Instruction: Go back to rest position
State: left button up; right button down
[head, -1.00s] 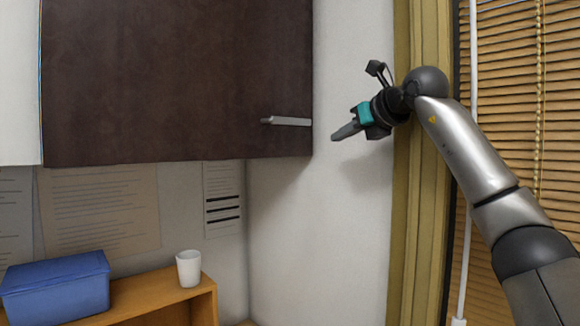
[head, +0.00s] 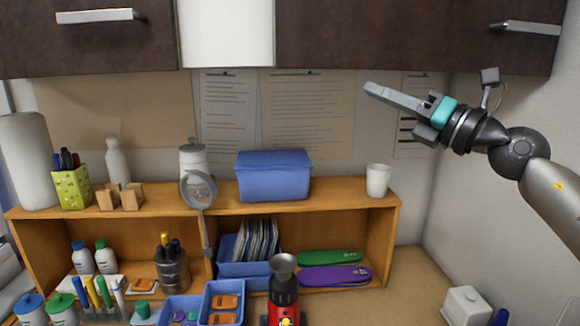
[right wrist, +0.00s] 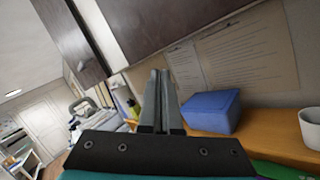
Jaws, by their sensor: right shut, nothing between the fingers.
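My right gripper (head: 372,90) is raised in front of the wall at the right of the head view, its fingers pointing left. Its two fingers (right wrist: 161,100) lie together in the right wrist view, with nothing between them. It is empty and apart from the shelf and the cabinets. My right arm (head: 550,190) comes in from the right edge. My left gripper is in neither view.
A wooden shelf (head: 340,209) bears a blue box (head: 273,176), a white cup (head: 377,180) and a paper towel roll (head: 27,160). Dark wall cabinets (head: 400,35) hang above. Bottles, pens and insoles (head: 334,276) fill the lower area. A red tool (head: 284,292) stands at front.

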jog(key=s+d+f+m+h, duration=0.25)
jog(key=f+m+h, duration=0.35)
jog(key=f+m, duration=0.5)
jog(key=s+d+f+m+h, duration=0.1)
jog(key=s+f+m+h, duration=0.4)
jog(key=f+m, duration=0.6)
jog(key=s+d+f+m+h, duration=0.25)
jog(key=f+m+h, duration=0.35)
jog(key=f+m, duration=0.5)
jog(key=s+a+f+m+g+y, duration=0.25)
jog(key=s+f+g, duration=0.35)
jog(key=s+f, duration=0.5)
jog(key=s+a+f+m+g+y, duration=0.1)
jog(key=s+a+f+g, duration=0.4)
jog(key=s, duration=1)
notch_tip(320, 180, down, 31)
jog(key=d+g+b, duration=0.2)
jog(key=b, duration=0.6)
jog(key=s+d+f+b, duration=0.1)
jog(key=s+f+b, duration=0.3)
jog(key=s+f, duration=0.4)
jog(key=s+d+f+g+b, duration=0.1)
jog(key=s+f+b, duration=0.3)
jog(key=s+f, duration=0.4)
notch_tip(320, 180, down, 7)
jog(key=shift+d+r+n+h, duration=0.2)
jog(key=shift+d+n+h, duration=0.15)
jog(key=shift+h, duration=0.1)
